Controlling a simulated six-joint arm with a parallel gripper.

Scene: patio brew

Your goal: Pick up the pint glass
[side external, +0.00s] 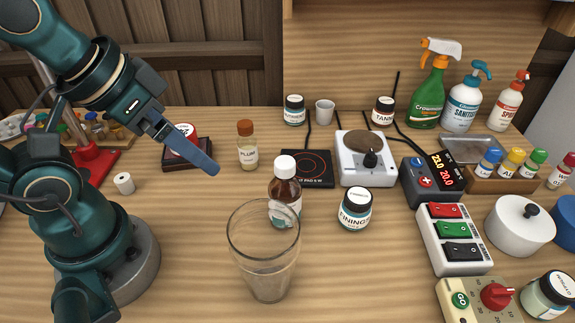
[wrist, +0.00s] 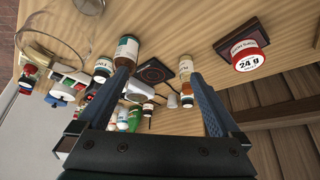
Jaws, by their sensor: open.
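The pint glass (side external: 266,262) is clear, empty and upright at the front middle of the wooden bench in the side external view. Part of its rim and wall also shows at the upper left of the wrist view (wrist: 85,42). My gripper (side external: 208,165) is above the bench, to the left of and behind the glass, apart from it. In the wrist view the two blue fingers of my gripper (wrist: 162,82) are spread wide with nothing held between them.
A brown bottle with a white cap (side external: 284,190) stands right behind the glass and partly shows through it. The finings jar (side external: 355,208) is to its right. A small amber-capped bottle (side external: 247,146) stands near my gripper. Bare bench lies left of the glass.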

